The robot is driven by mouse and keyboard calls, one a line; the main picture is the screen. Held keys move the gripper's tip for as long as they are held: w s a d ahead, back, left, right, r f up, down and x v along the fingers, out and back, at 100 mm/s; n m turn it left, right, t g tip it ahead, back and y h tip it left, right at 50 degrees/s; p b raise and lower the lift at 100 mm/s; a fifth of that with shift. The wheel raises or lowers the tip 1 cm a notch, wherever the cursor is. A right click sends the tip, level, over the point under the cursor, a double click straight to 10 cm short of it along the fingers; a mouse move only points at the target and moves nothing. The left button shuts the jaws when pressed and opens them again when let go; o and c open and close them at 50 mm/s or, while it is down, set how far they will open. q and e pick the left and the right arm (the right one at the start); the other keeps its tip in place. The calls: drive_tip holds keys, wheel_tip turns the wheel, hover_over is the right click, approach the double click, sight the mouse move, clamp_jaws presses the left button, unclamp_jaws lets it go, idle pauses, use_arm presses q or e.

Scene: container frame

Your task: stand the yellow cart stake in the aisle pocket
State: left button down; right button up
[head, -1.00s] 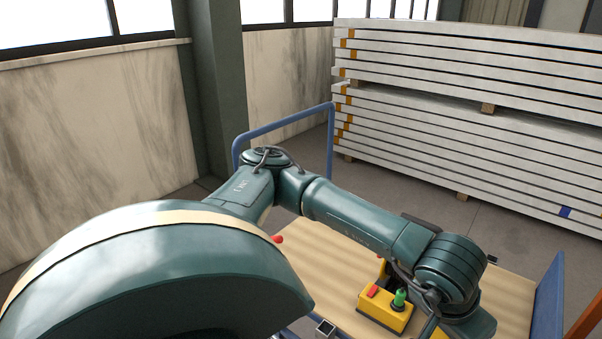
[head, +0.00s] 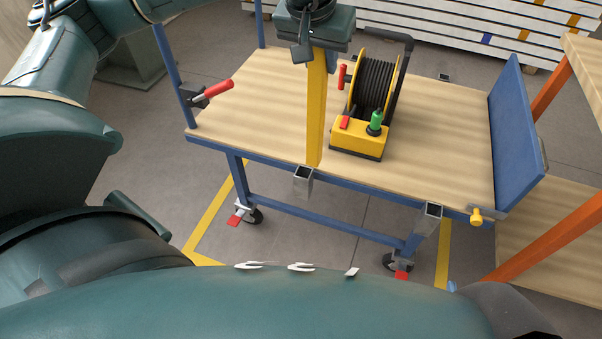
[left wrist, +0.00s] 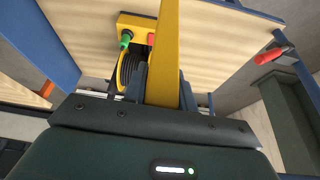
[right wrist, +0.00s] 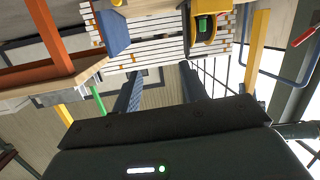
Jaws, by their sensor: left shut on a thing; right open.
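The yellow stake (head: 316,105) hangs upright from my left gripper (head: 314,45), which is shut on its upper end. The stake also runs between the left fingers (left wrist: 163,90) in the left wrist view (left wrist: 166,45). In the head view, its lower end shows just above and slightly right of a metal pocket (head: 303,181) on the cart's near edge. It is outside the pocket; the gap is hard to judge. A second pocket (head: 431,217) is farther right on that edge. My right gripper (right wrist: 163,88) is open and empty, seen in the right wrist view, facing the cart.
A yellow-based cable reel (head: 359,139) stands on the wooden cart deck (head: 440,150), close right of the stake. A red-handled lever (head: 212,92) is at the cart's left end, a blue end panel (head: 520,118) at its right. An orange-legged bench (head: 554,94) stands right.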

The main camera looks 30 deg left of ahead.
use_arm(q)
drive_tip(key=w+a+b, duration=0.2)
drive_tip(key=a+b, duration=0.2)
drive_tip(key=b, duration=0.4)
wheel_tip(320, 180, down, 18)
drive_tip(key=b, duration=0.6)
drive_tip(key=shift+r+n, duration=0.15)
drive_tip(key=shift+n, duration=0.25)
drive_tip(key=c, duration=1.1)
unclamp_jaws()
use_arm(e)
drive_tip(key=f+t+y, duration=0.1)
drive_tip(key=a+f+n+t+y, duration=0.1)
drive_tip(key=a+f+t+y, duration=0.1)
drive_tip(key=shift+s+a+f+y, duration=0.15)
drive_tip(key=shift+a+f+y, duration=0.1)
drive_tip(key=shift+f+y, duration=0.05)
